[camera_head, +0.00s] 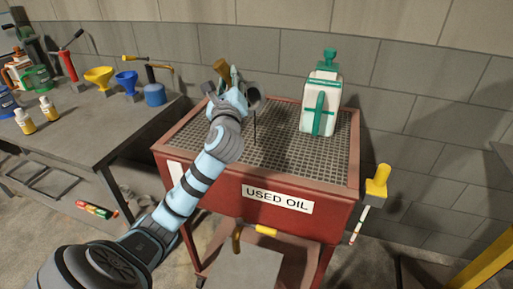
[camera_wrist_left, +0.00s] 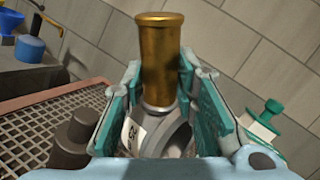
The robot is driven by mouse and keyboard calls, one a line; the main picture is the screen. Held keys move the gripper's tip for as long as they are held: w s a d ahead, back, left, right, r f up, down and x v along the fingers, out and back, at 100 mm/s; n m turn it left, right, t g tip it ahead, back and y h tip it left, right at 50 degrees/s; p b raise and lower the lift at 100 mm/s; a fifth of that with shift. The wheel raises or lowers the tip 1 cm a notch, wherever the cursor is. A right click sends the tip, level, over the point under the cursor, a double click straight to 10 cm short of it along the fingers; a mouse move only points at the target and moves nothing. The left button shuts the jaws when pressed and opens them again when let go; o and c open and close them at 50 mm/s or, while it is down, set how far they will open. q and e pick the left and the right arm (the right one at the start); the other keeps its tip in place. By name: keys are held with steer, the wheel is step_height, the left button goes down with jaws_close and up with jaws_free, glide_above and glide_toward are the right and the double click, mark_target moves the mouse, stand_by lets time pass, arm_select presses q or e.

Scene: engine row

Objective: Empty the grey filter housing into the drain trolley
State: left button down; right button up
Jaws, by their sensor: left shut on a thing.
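The grey filter housing (camera_head: 253,97) is held in my left gripper (camera_head: 228,102), tilted over, above the left part of the drain trolley's grid. In the left wrist view the housing (camera_wrist_left: 174,137) sits between the teal fingers (camera_wrist_left: 160,105), with a white label on its side and a brass cylinder (camera_wrist_left: 160,60) standing out from it. A thin dark vertical line drops from near its mouth to the grid and looks like oil. The red drain trolley (camera_head: 235,192) is marked "USED OIL". The housing's inside is hidden. My right gripper is out of view.
A white and green jug (camera_head: 320,98) stands on the trolley grid at the right. A workbench (camera_head: 82,134) on the left carries yellow and blue funnels, small bottles and a blue can (camera_head: 154,94). A yellow-topped handle (camera_head: 377,183) sits at the trolley's right side.

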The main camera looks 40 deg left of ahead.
arm_select(q)
steer(key=shift+s+d+f+m+b, duration=0.1)
steer(key=shift+d+f+m+b, duration=0.2)
steer(key=shift+d+f+b, duration=0.15)
steer(key=shift+s+d+f+m+t+y+b, duration=0.15)
steer(key=shift+d+f+m+t+b, duration=0.6)
steer(key=shift+b, duration=0.65)
steer(key=shift+s+d+f+m+t+y+b, duration=0.15)
steer(key=shift+d+f+m+t+b, duration=0.4)
steer(key=shift+m+t+b, duration=0.6)
stand_by(0.8)
steer(key=shift+m+t, duration=0.8)
steer(key=f+b, duration=0.1)
steer(key=b, duration=0.1)
steer(key=d+f+b, duration=0.1)
steer(key=b, duration=0.1)
steer(key=f+b, duration=0.2)
steer(key=b, duration=0.1)
steer(key=shift+s+d+f, duration=0.1)
steer(key=shift+d, duration=0.2)
steer(key=shift+d+m+h+b, duration=0.15)
steer(key=shift+m+h+b, duration=0.15)
steer(key=shift+h, duration=0.1)
steer(key=shift+s+d+f+m+t+h+b, duration=0.1)
steer(key=shift+d+m+t+h+b, duration=0.2)
steer(key=shift+m+t+b, duration=0.25)
steer(key=shift+d+m+t+b, duration=0.2)
steer(key=shift+m+t+b, duration=0.1)
steer(key=shift+m+t, duration=0.05)
